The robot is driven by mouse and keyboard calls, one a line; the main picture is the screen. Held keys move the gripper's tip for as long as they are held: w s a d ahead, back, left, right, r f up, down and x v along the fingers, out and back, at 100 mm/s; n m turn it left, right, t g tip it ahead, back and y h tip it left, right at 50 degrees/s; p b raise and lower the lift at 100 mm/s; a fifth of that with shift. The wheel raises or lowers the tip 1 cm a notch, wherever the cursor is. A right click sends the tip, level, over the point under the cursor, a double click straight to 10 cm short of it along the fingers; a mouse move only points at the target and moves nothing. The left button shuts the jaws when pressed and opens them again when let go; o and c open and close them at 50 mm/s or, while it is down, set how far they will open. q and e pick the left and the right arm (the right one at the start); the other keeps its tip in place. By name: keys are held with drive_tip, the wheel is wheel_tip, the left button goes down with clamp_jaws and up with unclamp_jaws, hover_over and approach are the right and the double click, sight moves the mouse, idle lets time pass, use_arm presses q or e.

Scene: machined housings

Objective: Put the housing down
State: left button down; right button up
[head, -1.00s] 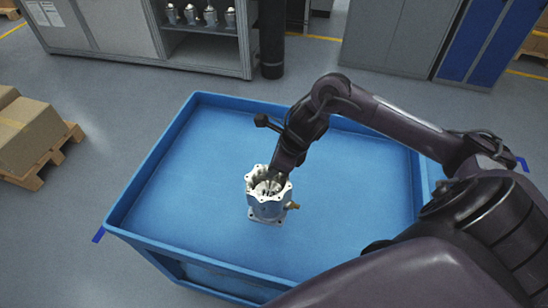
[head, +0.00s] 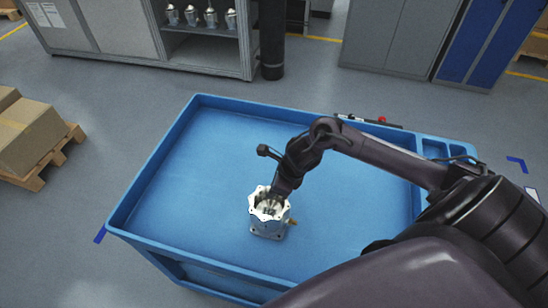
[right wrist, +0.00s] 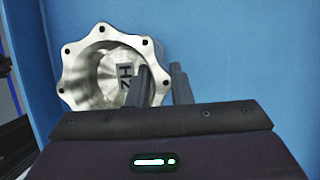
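The housing (head: 268,229) is a silvery metal part with a lobed, bolt-holed top flange, a square foot and a brass fitting on its right side. It stands upright over the blue cart's bed, low at its front middle; whether its foot touches the bed I cannot tell. My right gripper (head: 272,205) reaches down to its rim and is shut on its wall. In the right wrist view the housing (right wrist: 82,72) shows its open bore with an H2 mark inside. There one finger is inside the bore and the other outside. My left gripper is not in view.
The blue cart (head: 150,180) has a raised rim and small compartments at its right end. A red-tipped tool lies at its back edge. The bed left of the housing is clear. Similar housings (head: 211,17) stand on a cabinet shelf behind. Boxes on a pallet (head: 28,135) are left.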

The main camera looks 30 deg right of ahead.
drive_tip(key=o, duration=0.4)
drive_tip(key=shift+b+v, duration=1.55)
drive_tip(key=shift+v, duration=4.5)
